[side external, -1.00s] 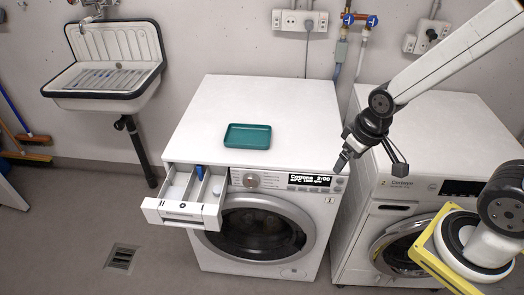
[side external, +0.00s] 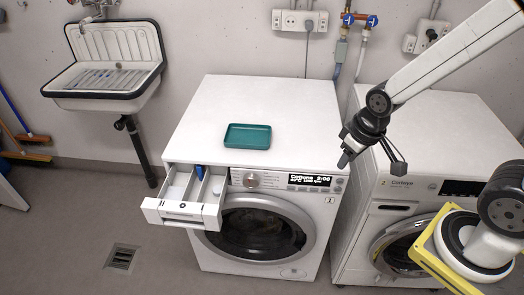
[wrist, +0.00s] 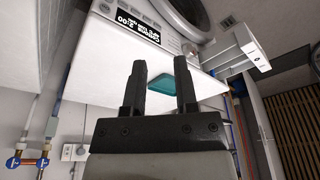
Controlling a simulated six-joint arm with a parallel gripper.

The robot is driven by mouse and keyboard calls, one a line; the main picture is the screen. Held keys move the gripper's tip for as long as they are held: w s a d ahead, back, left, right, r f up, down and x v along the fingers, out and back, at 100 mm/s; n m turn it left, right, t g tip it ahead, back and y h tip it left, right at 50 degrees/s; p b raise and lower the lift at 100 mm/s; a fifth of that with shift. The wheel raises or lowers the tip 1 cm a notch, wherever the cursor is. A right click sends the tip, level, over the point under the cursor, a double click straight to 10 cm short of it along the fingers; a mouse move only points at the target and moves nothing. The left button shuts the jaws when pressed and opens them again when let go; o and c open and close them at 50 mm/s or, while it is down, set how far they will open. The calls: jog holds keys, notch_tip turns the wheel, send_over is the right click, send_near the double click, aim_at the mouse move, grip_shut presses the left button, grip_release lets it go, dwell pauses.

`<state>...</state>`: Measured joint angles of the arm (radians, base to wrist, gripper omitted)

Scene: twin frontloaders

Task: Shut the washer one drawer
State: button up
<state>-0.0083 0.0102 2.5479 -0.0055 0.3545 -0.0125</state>
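Washer one (side external: 262,110) is the left white machine, marked 1. Its detergent drawer (side external: 181,213) is pulled out at the front left, with its open compartments and a blue insert showing. The drawer also shows at the upper right of the wrist view (wrist: 236,47). My gripper (side external: 371,162) is near the right front corner of washer one, by the gap between the machines, well to the right of the drawer. In the wrist view my gripper (wrist: 159,65) has its two dark fingers apart with nothing between them.
A teal tray (side external: 248,136) lies on top of washer one. The second machine (side external: 450,130) stands to the right. A sink (side external: 112,62) hangs on the wall at the left. The floor before the drawer is clear, with a drain grate (side external: 121,258).

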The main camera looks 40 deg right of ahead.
jog(key=shift+w+a+f+n, duration=0.1)
jog(key=shift+w+a+n, duration=0.15)
jog(key=shift+w+n, duration=0.15)
jog(key=c, duration=0.3)
jog(key=w+a+n, duration=0.2)
jog(key=w+a+f+n, duration=0.1)
jog(key=w+a+n, duration=0.3)
jog(key=n, duration=0.1)
jog(key=shift+w+a+f+g, duration=0.3)
jog(key=shift+w+f+g, duration=0.1)
grip_shut()
jog(key=w+a+f+n+h, duration=0.1)
jog(key=w+a+f+n, duration=0.1)
jog(key=a+f+n, duration=0.2)
jog(key=w+a+f+n+t+h, duration=0.1)
jog(key=a+f+n, duration=0.3)
jog(key=a+n, duration=0.4)
jog(key=w+a+f+n+h, duration=0.1)
jog(key=a+f+n, duration=0.3)
jog(key=a, duration=0.9)
jog(key=w+n, duration=0.1)
jog(key=n, duration=0.2)
jog(key=shift+w+a+f, duration=0.3)
jog(key=shift+a, duration=0.05)
